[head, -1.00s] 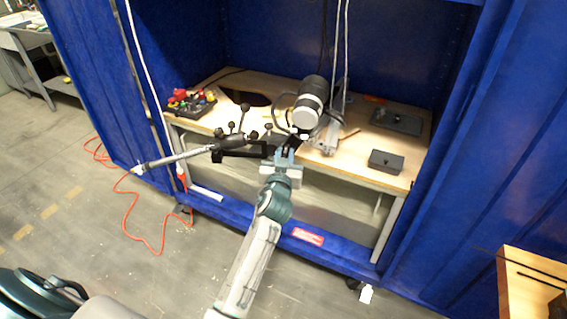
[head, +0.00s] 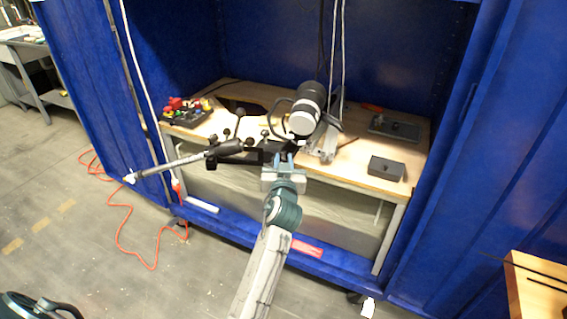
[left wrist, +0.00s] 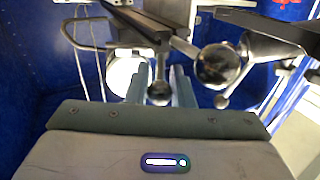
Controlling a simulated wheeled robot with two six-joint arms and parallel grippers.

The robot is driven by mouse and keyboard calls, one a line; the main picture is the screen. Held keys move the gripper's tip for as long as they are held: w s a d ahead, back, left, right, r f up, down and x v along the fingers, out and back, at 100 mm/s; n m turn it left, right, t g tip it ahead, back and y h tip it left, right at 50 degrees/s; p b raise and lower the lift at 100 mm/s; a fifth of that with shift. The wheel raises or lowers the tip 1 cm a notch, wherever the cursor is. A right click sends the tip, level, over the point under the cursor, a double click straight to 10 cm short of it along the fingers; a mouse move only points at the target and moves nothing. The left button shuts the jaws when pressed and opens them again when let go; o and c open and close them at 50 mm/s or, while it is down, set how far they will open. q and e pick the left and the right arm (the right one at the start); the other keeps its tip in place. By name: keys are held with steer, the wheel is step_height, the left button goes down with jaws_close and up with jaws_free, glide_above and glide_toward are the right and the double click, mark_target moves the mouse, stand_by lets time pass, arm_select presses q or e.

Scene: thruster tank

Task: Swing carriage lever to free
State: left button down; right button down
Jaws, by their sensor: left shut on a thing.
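The carriage is a dark assembly on a black rail (head: 248,157) at the bench's front edge, below a black and silver cylinder (head: 306,108). My left gripper (head: 283,158) reaches up to it from below. In the left wrist view, a lever with a dark ball knob (left wrist: 158,93) sits between the two fingers of my left gripper (left wrist: 160,84), which is shut on it. The knob's lever runs upward to a dark bar (left wrist: 135,22). In the head view this lever is hidden or too small to tell. My right gripper is not in view.
A long silver rod (head: 170,163) sticks out left of the bench. Several ball-ended handles (head: 240,112) stand just left of my gripper. A control box (head: 187,110) with coloured knobs and a small dark box (head: 386,168) are on the bench. Blue cabinet walls (head: 480,130) flank it.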

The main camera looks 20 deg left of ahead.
arm_select(q)
steer(key=shift+f, duration=0.1)
steer(key=c, duration=1.3)
jaws_free()
steer(key=shift+s, duration=0.1)
steer(key=shift+s+d, duration=0.15)
steer(key=shift+s, duration=0.15)
steer(key=v, duration=0.6)
steer(key=shift+s+d+p, duration=0.15)
steer(key=shift+s+p, duration=0.2)
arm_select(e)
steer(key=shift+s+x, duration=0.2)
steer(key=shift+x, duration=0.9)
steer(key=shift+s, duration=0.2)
